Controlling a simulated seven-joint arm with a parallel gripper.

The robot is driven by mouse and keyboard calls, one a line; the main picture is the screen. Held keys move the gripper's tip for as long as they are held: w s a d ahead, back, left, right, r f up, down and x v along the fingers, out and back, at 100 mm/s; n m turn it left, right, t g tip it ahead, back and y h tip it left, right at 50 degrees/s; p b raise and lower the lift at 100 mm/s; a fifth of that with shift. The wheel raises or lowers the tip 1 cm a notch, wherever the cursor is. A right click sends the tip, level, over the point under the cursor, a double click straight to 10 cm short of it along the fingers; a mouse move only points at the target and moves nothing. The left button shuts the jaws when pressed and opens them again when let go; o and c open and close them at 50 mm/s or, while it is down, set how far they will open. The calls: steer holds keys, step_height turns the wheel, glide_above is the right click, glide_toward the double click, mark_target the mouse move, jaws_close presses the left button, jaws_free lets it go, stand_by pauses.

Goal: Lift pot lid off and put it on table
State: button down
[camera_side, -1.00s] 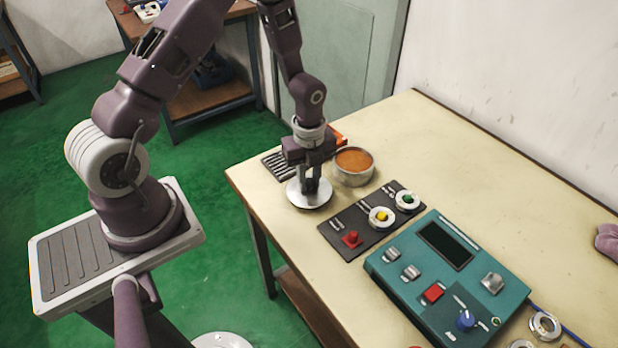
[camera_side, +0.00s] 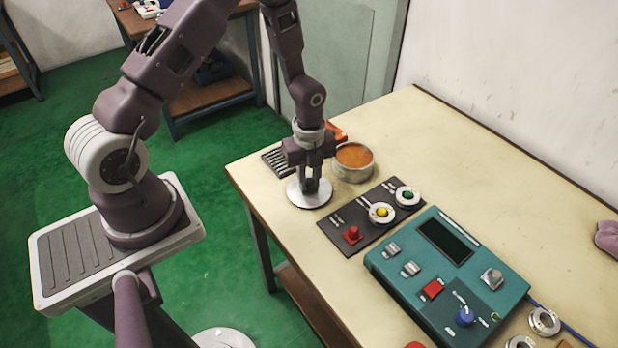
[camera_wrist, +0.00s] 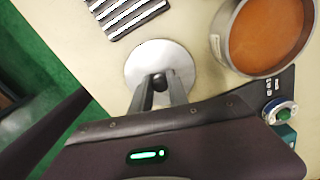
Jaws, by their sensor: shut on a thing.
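The pot lid (camera_side: 307,199) is a round silver disc with a dark knob, and it also shows in the wrist view (camera_wrist: 142,60). It is low over the table, left of the pot; I cannot tell if it touches the tabletop. My gripper (camera_side: 311,188) points down and is shut on the lid's knob; its fingers also show in the wrist view (camera_wrist: 160,90). The open pot (camera_side: 352,172) stands beside the lid with orange-brown contents, also in the wrist view (camera_wrist: 222,38). The table (camera_side: 470,160) has a pale top.
A dark panel (camera_side: 338,222) with red, yellow and green buttons lies in front of the pot. A teal control box (camera_side: 398,285) stands to the right. A dark slotted rack (camera_side: 275,160) lies behind the lid. The table's left edge is close to the lid.

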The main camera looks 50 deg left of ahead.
steer(key=c, duration=1.2)
jaws_free()
steer(key=shift+r, duration=3.75)
steer(key=s+d+r+n+t, duration=0.1)
steer(key=s+r+n, duration=0.15)
steer(key=r, duration=0.35)
steer(key=s+d+r+n+t+y, duration=0.1)
steer(key=r+n, duration=0.3)
steer(key=r, duration=0.2)
steer(key=s+d+r+n, duration=0.1)
steer(key=s+r+n, duration=0.15)
steer(key=r, duration=0.35)
steer(key=s+d+r+n+t, duration=0.1)
steer(key=s+r+n, duration=0.1)
steer(key=s+n, duration=0.2)
steer(key=s+d+r+n+t, duration=0.1)
steer(key=s+d+r+n, duration=0.1)
steer(key=s+r+n, duration=0.1)
steer(key=s+d+r+n+t+h, duration=0.1)
steer(key=s+r+n, duration=0.1)
steer(key=s+n, duration=0.3)
steer(key=shift+s+d+r+t, duration=0.15)
steer(key=shift+s+r, duration=0.05)
steer(key=shift+s, duration=0.35)
steer(key=shift+s+d+r+t, duration=0.1)
steer(key=shift+s+r+t, duration=0.05)
steer(key=shift+s, duration=0.4)
